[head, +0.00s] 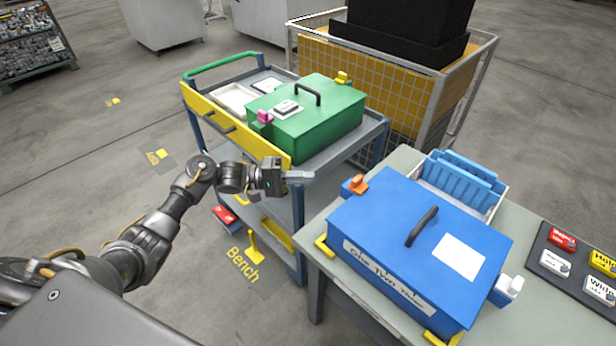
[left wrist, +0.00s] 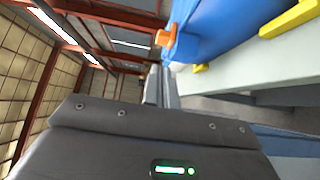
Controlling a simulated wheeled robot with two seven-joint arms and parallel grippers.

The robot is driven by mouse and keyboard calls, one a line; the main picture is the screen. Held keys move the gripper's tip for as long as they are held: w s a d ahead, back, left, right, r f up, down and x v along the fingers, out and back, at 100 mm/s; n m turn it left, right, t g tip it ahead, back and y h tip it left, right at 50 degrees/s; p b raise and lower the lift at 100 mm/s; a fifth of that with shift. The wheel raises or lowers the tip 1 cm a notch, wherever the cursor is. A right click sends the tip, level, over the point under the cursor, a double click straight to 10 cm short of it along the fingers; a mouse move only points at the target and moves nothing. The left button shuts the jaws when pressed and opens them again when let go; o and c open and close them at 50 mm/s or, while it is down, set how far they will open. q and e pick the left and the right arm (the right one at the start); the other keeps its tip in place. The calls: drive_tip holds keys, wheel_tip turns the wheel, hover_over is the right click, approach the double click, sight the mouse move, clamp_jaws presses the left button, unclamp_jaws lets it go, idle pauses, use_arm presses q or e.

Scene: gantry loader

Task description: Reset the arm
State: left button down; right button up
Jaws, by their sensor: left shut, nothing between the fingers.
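My left arm (head: 160,232) reaches in from the left in the head view, its elbow bent. My left gripper (head: 303,176) is shut and empty, held out in front of the cart's lower shelves and left of the blue box. In the left wrist view its closed fingers (left wrist: 160,88) point toward the blue box (left wrist: 222,25) and an orange latch (left wrist: 168,38). My right gripper is in neither view.
A blue lidded box (head: 385,250) with a black handle sits on a grey table (head: 318,248). A green box (head: 320,122) stands on a cart (head: 372,130) with a yellow front rail. A mesh cage (head: 385,90) stands behind. Open floor (head: 90,190) lies at left.

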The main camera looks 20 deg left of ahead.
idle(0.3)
use_arm(q)
wheel_tip(320, 180, down, 20)
drive_tip(key=s+n+t+y, duration=0.1)
drive_tip(key=t+y, duration=0.3)
drive_tip(key=y, duration=0.1)
drive_tip(key=s+a+f+m+g+y, duration=0.1)
drive_tip(key=s+f+y, duration=0.3)
drive_tip(key=f, duration=0.5)
drive_tip(key=s+a+f+g+y, duration=0.1)
drive_tip(key=s+f, duration=0.5)
drive_tip(key=f, duration=0.2)
drive_tip(key=s+a+f+m+g+y, duration=0.2)
drive_tip(key=s+f+m+g+y, duration=0.15)
drive_tip(key=s+f, duration=1.1)
drive_tip(key=s+f+m+g+y, duration=0.1)
drive_tip(key=s+f+g, duration=0.1)
drive_tip(key=s, duration=1)
drive_tip(key=s+f+m+g+y, duration=0.2)
drive_tip(key=s+f, duration=0.1)
drive_tip(key=s, duration=1)
drive_tip(key=shift+s+a, duration=0.25)
drive_tip(key=shift+a, duration=0.05)
drive_tip(key=shift+s+m, duration=0.1)
drive_tip(key=shift+m, duration=0.15)
